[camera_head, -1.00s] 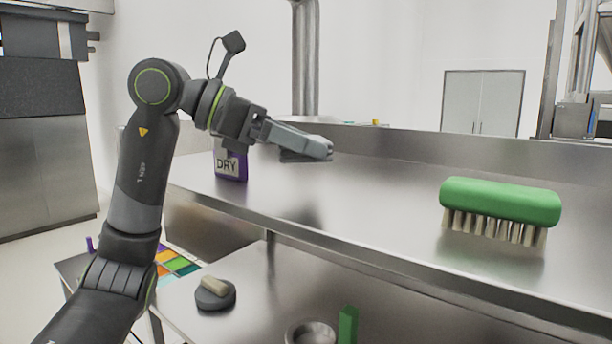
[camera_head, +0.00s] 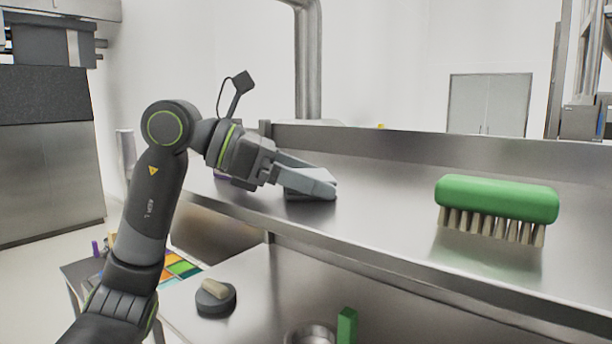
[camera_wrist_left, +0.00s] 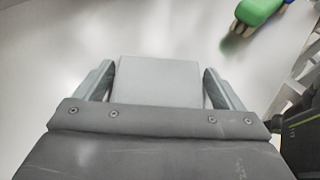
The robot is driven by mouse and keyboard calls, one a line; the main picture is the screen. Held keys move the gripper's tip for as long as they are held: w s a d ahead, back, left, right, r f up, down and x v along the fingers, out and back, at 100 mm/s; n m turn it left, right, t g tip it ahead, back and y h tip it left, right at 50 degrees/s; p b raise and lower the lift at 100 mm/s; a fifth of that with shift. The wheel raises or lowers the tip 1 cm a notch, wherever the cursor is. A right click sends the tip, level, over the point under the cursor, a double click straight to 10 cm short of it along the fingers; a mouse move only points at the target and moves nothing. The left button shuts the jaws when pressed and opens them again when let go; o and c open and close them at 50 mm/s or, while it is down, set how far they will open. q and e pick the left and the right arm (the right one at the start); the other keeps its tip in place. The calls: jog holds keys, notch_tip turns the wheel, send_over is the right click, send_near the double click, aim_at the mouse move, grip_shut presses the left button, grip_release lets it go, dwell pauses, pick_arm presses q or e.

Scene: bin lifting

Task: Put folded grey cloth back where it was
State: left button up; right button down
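The folded grey cloth (camera_head: 312,194) is a flat light-grey block low at the steel counter's surface, left of the green brush. My left gripper (camera_head: 310,178) reaches down over it from the left. In the left wrist view the cloth (camera_wrist_left: 160,82) fills the space between the two fingers (camera_wrist_left: 160,80), which lie close along its sides. The gripper appears shut on it. The arm and fingers hide part of the cloth in the head view. My right gripper is not in view.
A green brush (camera_head: 497,200) stands bristles-down on the steel counter (camera_head: 385,205). The DRY container (camera_head: 221,176) is mostly hidden behind my left gripper. Below are a dark round holder (camera_head: 216,301), a metal bowl (camera_head: 309,335) and a green block (camera_head: 347,326). The counter between cloth and brush is clear.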

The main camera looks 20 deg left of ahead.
pick_arm(q)
jog(key=shift+a, duration=0.1)
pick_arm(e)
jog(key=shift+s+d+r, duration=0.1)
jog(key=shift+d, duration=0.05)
pick_arm(q)
jog(key=shift+a+r, duration=0.15)
jog(key=shift+r, duration=0.05)
jog(key=v, duration=1.1)
jog(key=shift+s+a+r, duration=0.15)
jog(key=shift+s+a, duration=0.1)
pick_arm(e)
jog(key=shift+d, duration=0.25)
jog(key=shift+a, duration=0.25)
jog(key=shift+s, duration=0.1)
